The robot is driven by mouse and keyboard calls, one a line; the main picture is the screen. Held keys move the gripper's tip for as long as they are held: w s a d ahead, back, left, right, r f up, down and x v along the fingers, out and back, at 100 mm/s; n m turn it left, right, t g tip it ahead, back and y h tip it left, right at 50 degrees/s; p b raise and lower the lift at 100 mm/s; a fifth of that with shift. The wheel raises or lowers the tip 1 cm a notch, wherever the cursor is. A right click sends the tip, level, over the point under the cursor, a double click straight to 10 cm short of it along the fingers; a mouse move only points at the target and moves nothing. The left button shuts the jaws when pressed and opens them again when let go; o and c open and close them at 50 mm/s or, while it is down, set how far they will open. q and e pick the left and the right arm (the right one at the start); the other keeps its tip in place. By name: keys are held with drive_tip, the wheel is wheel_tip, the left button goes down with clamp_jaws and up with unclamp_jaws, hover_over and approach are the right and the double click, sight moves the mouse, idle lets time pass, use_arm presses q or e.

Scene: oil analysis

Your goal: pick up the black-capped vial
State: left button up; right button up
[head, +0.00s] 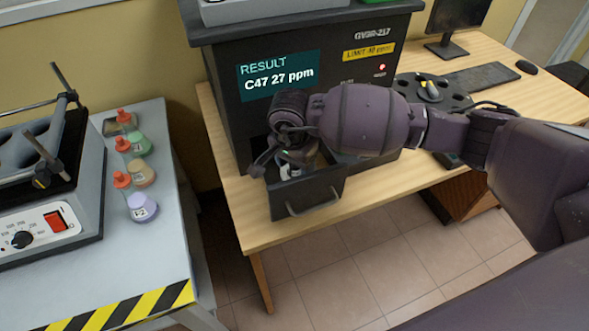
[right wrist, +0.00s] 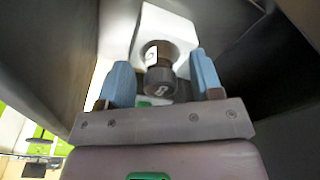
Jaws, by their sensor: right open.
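The black-capped vial (right wrist: 158,72) shows in the right wrist view, in front of a white holder (right wrist: 166,25). My right gripper (right wrist: 162,78) is open, with one blue-grey finger on each side of the vial. Small gaps show between the fingers and the cap. In the head view my right gripper (head: 282,158) reaches down into the open drawer (head: 308,198) of the black analyzer (head: 225,75). The gripper and wrist mostly hide the vial there; only a small white part shows in the drawer. My left gripper is not in view.
The drawer walls stand close around my right gripper. A round black carousel (head: 450,100), keyboard (head: 482,74) and monitor (head: 455,18) are on the wooden table at right. Several stoppered flasks (head: 142,207) stand on the grey bench at left. A floor gap separates bench and table.

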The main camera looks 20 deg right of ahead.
drive_tip(key=shift+r, duration=0.1)
drive_tip(key=c, duration=1)
